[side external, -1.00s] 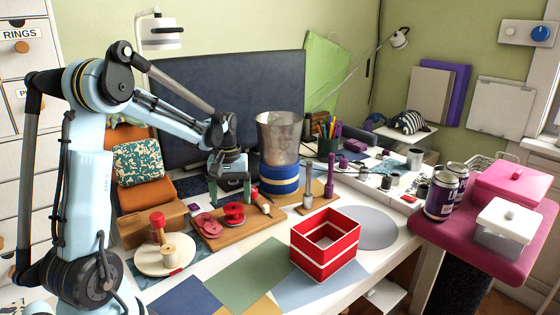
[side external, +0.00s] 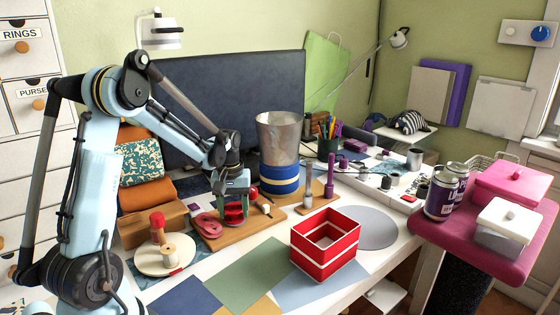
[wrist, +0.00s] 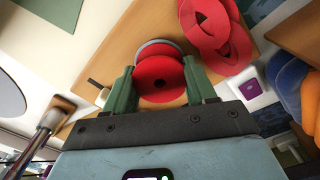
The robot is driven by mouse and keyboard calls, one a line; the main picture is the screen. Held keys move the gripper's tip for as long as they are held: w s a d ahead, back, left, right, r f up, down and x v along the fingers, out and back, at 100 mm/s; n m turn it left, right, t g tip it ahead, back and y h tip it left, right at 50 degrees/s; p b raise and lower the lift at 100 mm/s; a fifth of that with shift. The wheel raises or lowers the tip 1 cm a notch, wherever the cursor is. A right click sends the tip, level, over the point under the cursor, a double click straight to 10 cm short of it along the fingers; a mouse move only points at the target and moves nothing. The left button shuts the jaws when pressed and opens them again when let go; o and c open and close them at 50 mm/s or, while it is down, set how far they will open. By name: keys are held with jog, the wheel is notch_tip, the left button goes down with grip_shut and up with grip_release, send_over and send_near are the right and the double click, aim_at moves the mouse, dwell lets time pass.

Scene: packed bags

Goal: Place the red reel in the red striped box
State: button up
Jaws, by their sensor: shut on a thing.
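The red reel (wrist: 160,80) is between the green fingers of my gripper (wrist: 162,88) in the wrist view. In the side view my gripper (side external: 236,205) is shut on the red reel (side external: 233,212), low over the wooden board (side external: 222,239). I cannot tell whether the reel still touches the board. The red striped box (side external: 325,244), red with a white band and an open top, stands on the table to the right and nearer the camera. It looks empty inside, though its floor is partly hidden.
Pink-red flat loops (side external: 207,224) lie on the board beside the reel. A round stand (side external: 160,257) with spools is at the left. A metal bin (side external: 279,140) stands behind. Purple-topped posts (side external: 329,180) stand behind the box. Flat coloured sheets (side external: 250,275) lie before the board.

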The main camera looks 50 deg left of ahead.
jog(key=shift+c, duration=0.2)
jog(key=shift+r, duration=0.45)
notch_tip(320, 180, up, 3)
jog(key=shift+r, duration=0.1)
jog(key=d+r, duration=0.7)
jog(key=d, duration=0.4)
jog(key=n, duration=0.6)
send_over(324, 247)
jog(key=s+d, duration=0.3)
jog(key=f, duration=0.7)
jog(key=shift+w+a+f, duration=0.1)
jog(key=shift+a+f, duration=0.1)
jog(key=shift+f, duration=2.7)
jog(key=shift+f, duration=0.2)
jog(key=o, duration=1.1)
